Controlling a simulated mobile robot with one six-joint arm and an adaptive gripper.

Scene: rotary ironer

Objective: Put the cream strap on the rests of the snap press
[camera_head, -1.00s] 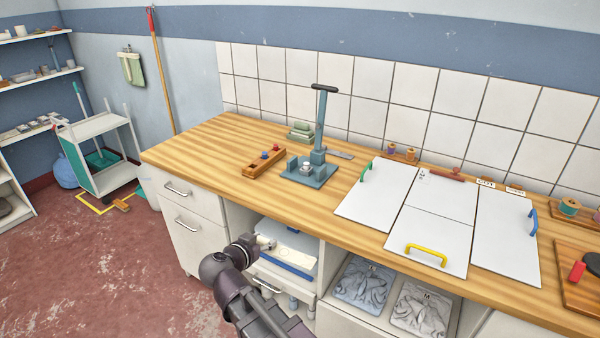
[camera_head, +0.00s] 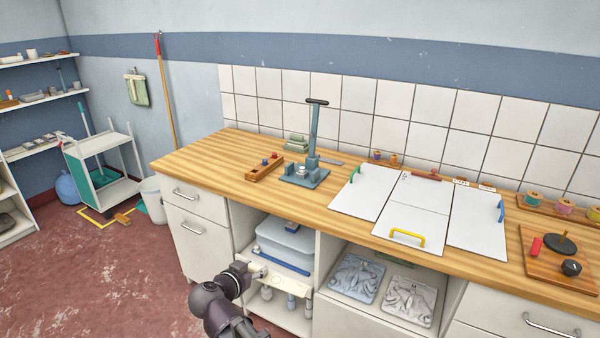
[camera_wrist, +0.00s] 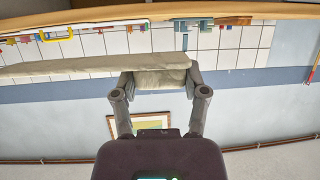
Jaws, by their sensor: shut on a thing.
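The snap press (camera_head: 306,168) stands on the wooden worktop, a blue-grey base and column with a dark handle bar on top. A small pale part sits on its base; the rests are too small to make out. My gripper (camera_head: 255,271) is in front of the cabinet, below the worktop edge and to the left of and below the press. The cream strap (camera_wrist: 90,68) is clamped between the fingers of my gripper (camera_wrist: 160,80) in the wrist view, and its long end reaches out to the left.
A wooden tray with coloured knobs (camera_head: 264,167) is left of the press. A folded green stack (camera_head: 297,142) lies behind. White boards (camera_head: 413,215) with coloured handles cover the worktop to the right. The open cabinet shelf holds a plastic box (camera_head: 286,240) close to my gripper.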

